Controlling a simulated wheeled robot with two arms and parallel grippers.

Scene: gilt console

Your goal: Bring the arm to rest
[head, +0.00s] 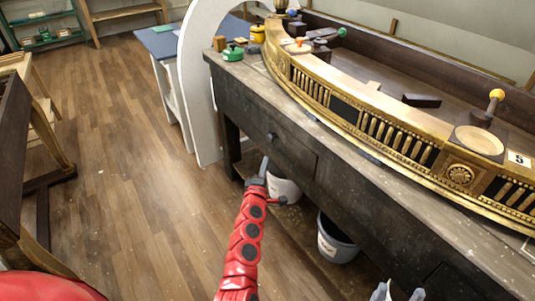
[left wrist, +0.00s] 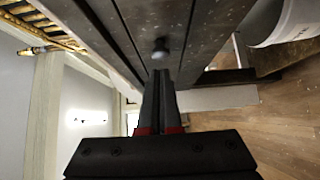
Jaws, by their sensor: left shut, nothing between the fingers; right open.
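My left gripper (head: 263,166) is at the end of the red arm, in front of the dark bench's (head: 245,100) drawer front. Its fingers are together and empty. In the left wrist view the shut fingers (left wrist: 160,75) point toward the round drawer knob (left wrist: 160,48), with a small gap seeming to lie between. The knob (head: 272,136) shows above the fingertips in the head view.
A gilt console piece (head: 345,100) lies along the bench top. A white bucket (head: 284,187) and a grey bucket (head: 336,243) stand under the bench. A yellow-knobbed tool (head: 495,97) stands at the right. The wooden floor (head: 130,150) to the left is clear.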

